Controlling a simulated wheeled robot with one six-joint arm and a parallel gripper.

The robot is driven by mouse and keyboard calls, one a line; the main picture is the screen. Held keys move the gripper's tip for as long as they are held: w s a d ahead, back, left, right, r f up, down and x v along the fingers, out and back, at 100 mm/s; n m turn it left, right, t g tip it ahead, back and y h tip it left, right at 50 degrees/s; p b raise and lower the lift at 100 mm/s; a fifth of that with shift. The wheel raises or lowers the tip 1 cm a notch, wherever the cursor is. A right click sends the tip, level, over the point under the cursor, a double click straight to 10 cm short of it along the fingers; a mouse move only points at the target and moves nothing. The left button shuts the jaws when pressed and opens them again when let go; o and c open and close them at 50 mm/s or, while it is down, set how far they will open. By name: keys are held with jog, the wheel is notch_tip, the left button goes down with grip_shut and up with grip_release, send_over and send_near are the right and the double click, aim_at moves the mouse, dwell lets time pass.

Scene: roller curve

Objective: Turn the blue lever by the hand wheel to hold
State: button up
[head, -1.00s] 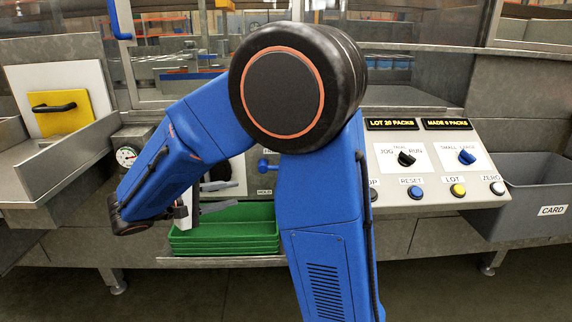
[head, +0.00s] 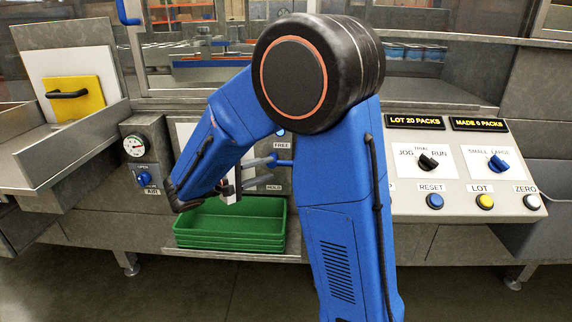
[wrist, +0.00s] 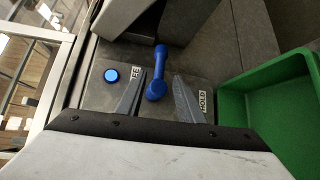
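The blue lever (head: 284,163) is on the sloped panel, between the FREE label (head: 280,143) above and the HOLD label (head: 273,188) below. In the wrist view the lever (wrist: 157,76) lies between my two grey fingers, with a visible gap on each side. It points to neither label. My gripper (head: 262,171) is open around it, one finger on the FREE side and one on the HOLD side; its fingers also show in the wrist view (wrist: 160,80). My forearm covers part of the panel left of the lever. I cannot make out the hand wheel.
Green stacked trays (head: 230,225) sit just below my gripper. A round blue button (wrist: 111,75) is beside the FREE label. A blue air valve (head: 144,179) and a gauge (head: 135,146) are at the left. Knobs and push buttons (head: 435,201) are at the right.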

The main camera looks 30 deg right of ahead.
aim_at(282, 164)
jog(key=x, duration=0.9)
grip_shut()
